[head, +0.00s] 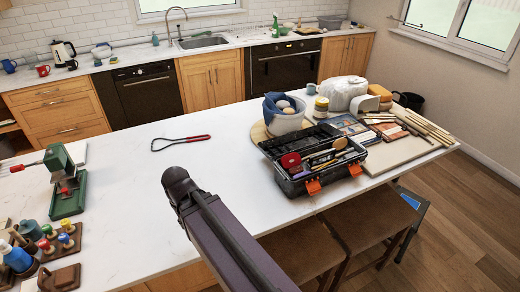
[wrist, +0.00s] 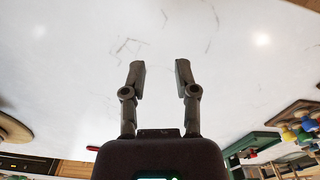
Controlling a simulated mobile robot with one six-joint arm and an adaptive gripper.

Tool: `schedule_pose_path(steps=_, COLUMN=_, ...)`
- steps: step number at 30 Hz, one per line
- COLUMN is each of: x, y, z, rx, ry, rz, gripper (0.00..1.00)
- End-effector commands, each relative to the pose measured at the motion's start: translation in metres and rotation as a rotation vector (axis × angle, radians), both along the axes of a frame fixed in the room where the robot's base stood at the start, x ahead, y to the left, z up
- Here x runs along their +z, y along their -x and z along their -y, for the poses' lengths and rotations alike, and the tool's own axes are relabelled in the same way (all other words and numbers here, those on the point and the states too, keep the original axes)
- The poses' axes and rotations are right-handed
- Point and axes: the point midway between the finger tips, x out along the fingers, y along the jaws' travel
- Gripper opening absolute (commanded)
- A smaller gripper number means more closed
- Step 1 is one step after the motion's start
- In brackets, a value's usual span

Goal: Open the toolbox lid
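The black toolbox (head: 296,187) with orange latches sits on the right half of the white island in the head view. Its inside shows, with a red-headed tool, a wooden spoon and other tools in it. A black compartmented part (head: 290,143), which may be the lid, lies along its back side; I cannot tell its exact angle. My gripper (wrist: 160,68) is open and empty in the wrist view, its two fingers apart over bare white surface. In the head view my arm is left of the toolbox, apart from it; the fingers are hard to make out.
A red-handled wire tool (head: 181,142) lies beyond my arm. A white bowl (head: 286,122) and a board with sticks (head: 392,152) stand close to the toolbox. A green press (head: 67,190) and bottles are at left.

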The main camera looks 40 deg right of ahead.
Motion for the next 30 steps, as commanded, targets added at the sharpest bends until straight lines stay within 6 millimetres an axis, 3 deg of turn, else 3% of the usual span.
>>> schedule_pose_path(steps=8, x=0.004, y=-0.009, z=0.007, rx=-0.005, ry=0.006, rz=0.002, gripper=0.38)
schedule_pose_path(steps=14, x=0.016, y=-0.041, z=0.038, rx=-0.023, ry=0.032, rz=0.009, gripper=0.38)
schedule_pose_path(steps=20, x=0.037, y=-0.089, z=0.102, rx=-0.056, ry=0.08, rz=0.015, gripper=0.38)
schedule_pose_path(steps=30, x=0.076, y=-0.156, z=0.254, rx=-0.12, ry=0.179, rz=0.007, gripper=0.38)
